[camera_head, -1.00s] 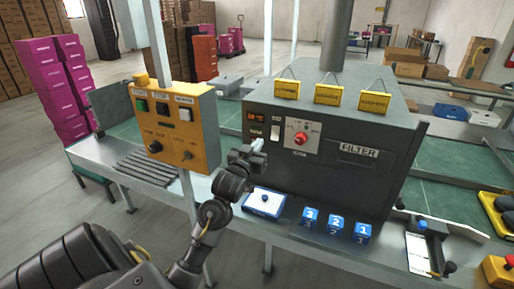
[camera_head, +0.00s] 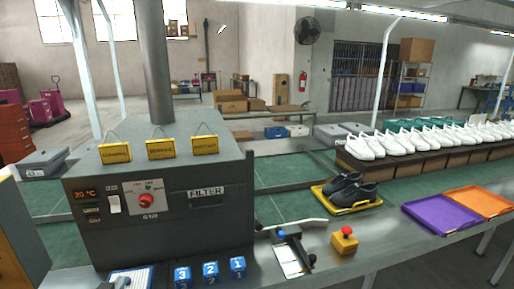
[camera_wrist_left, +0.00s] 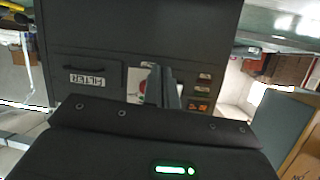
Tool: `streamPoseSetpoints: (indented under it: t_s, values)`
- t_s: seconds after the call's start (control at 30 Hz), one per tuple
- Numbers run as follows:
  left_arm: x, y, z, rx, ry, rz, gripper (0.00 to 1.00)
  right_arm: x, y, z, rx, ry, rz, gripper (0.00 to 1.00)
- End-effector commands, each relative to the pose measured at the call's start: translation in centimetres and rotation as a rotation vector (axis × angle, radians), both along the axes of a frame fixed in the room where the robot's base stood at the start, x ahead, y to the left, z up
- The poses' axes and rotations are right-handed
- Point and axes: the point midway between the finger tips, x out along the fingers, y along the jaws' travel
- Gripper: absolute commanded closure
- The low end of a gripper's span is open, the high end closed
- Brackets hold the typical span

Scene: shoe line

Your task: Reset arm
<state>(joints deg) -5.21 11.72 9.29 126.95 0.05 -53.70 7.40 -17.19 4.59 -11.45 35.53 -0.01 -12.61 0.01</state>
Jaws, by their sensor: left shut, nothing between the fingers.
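My left gripper (camera_wrist_left: 166,82) shows in the left wrist view, its dark fingers together with nothing between them. It points at the front of the grey filter machine (camera_head: 165,215), which appears upside down there, with its FILTER label (camera_wrist_left: 87,80) to the left of the fingers. A gap to the machine cannot be judged. In the head view only a small grey piece, perhaps the gripper's tip, shows at the bottom edge, over a white and blue pad. The rest of my left arm is out of that view. My right gripper is not in view.
Numbered blue blocks (camera_head: 210,272) stand before the machine. To the right are a clamp-like device (camera_head: 290,252), a yellow box with a red button (camera_head: 345,240), black shoes (camera_head: 350,190), a purple tray (camera_head: 440,214), an orange tray (camera_head: 480,202) and white shoes (camera_head: 430,140).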

Motion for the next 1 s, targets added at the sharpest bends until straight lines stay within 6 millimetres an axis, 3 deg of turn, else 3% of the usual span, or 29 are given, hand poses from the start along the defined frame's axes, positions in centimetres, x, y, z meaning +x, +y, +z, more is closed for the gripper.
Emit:
streamPoseSetpoints:
  t_s: [0.03, 0.1, 0.2, 0.4, 0.7, 0.8, 1.0]
  values:
    - [-2.6, -2.0, -3.1, -0.006, 0.113, -0.03, 1.0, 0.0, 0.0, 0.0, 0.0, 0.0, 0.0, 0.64]
    - [-6.2, -4.5, -6.5, -0.015, 0.256, -0.068, 1.0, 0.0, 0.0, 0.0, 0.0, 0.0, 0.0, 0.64]
    - [-10.9, -7.3, -9.8, -0.026, 0.427, -0.116, 1.0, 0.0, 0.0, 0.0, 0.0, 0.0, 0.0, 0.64]
    - [-18.4, -11.0, -13.3, -0.045, 0.665, -0.188, 1.0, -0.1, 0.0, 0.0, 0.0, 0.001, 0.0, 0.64]
    - [-27.9, -14.9, -15.2, -0.072, 0.935, -0.281, 1.0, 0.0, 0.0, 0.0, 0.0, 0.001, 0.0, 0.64]
    - [-26.5, -14.7, -18.5, -0.069, 0.939, -0.277, 1.0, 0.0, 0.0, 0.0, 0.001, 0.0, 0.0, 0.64]
    - [-25.7, -14.9, -24.6, -0.071, 0.962, -0.278, 1.0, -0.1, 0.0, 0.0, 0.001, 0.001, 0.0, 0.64]
